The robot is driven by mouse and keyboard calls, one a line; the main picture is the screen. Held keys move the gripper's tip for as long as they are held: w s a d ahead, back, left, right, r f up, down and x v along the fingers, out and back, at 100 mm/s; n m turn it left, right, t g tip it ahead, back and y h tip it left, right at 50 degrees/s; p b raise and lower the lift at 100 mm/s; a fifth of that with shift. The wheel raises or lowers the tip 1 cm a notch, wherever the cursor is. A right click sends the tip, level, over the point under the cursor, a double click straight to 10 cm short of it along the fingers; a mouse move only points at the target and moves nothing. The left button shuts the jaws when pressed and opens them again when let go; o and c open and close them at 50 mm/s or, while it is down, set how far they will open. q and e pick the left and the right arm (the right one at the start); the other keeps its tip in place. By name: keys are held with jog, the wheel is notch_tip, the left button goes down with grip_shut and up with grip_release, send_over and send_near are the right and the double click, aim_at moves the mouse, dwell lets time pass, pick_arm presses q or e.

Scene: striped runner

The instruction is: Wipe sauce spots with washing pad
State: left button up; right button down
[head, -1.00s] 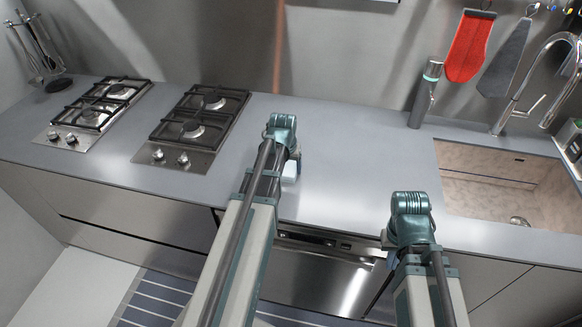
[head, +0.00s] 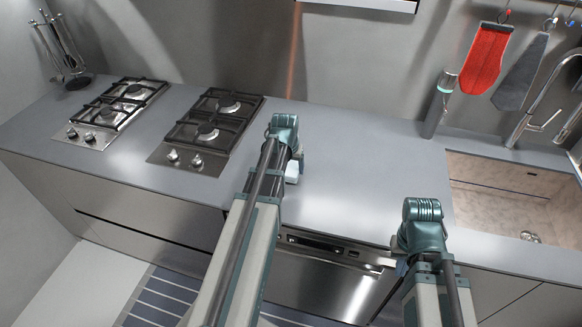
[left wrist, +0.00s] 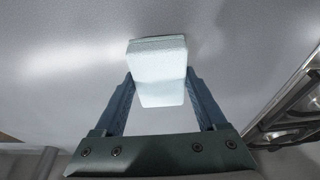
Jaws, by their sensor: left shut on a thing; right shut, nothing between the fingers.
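A pale, nearly white washing pad (left wrist: 158,62) is between the two fingers of my left gripper (left wrist: 160,92) in the left wrist view. The gripper is shut on it. In the head view the pad (head: 292,170) shows as a small white block beside my left wrist, over the grey countertop (head: 350,160). I cannot tell whether the pad touches the counter. My right arm's wrist (head: 422,225) is at the counter's front edge in the head view, and its fingers are hidden. I make out no sauce spots in these frames.
Two gas hobs (head: 207,130) (head: 118,112) lie left of my left arm. A sink (head: 500,205) with a tall faucet (head: 540,105) is at the right. The counter between hob and sink looks clear.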

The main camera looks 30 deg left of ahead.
pick_arm(q)
jog(key=shift+r+p, duration=1.65)
jog(key=shift+r, duration=0.4)
notch_tip(320, 180, up, 3)
jog(key=p, duration=0.3)
